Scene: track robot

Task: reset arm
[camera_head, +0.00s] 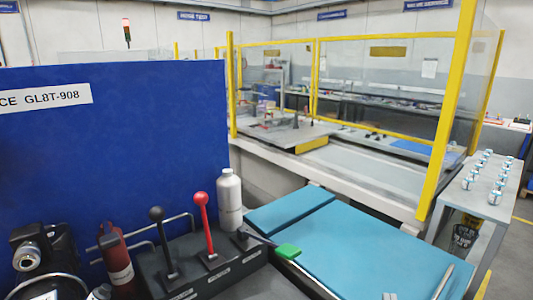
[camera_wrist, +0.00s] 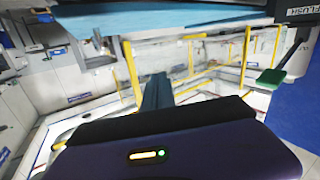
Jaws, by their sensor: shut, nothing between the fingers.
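My gripper (camera_wrist: 156,80) shows in the wrist view, its dark body (camera_wrist: 180,140) across the bottom with a yellow bar and a small green light. The narrow dark fingers point away from the camera, shut with nothing between them. The wrist view is upside down, and the gripper touches nothing that I can see. My arm and gripper do not show in the head view.
Red (camera_head: 201,200) and black (camera_head: 157,214) levers stand beside a white bottle (camera_head: 229,200). A green handle (camera_head: 288,251) reaches towards the blue-topped bench (camera_head: 350,245). A blue panel (camera_head: 110,130) fills the left. Yellow-framed guards (camera_head: 316,75) stand behind; small cans sit on a table (camera_head: 480,203).

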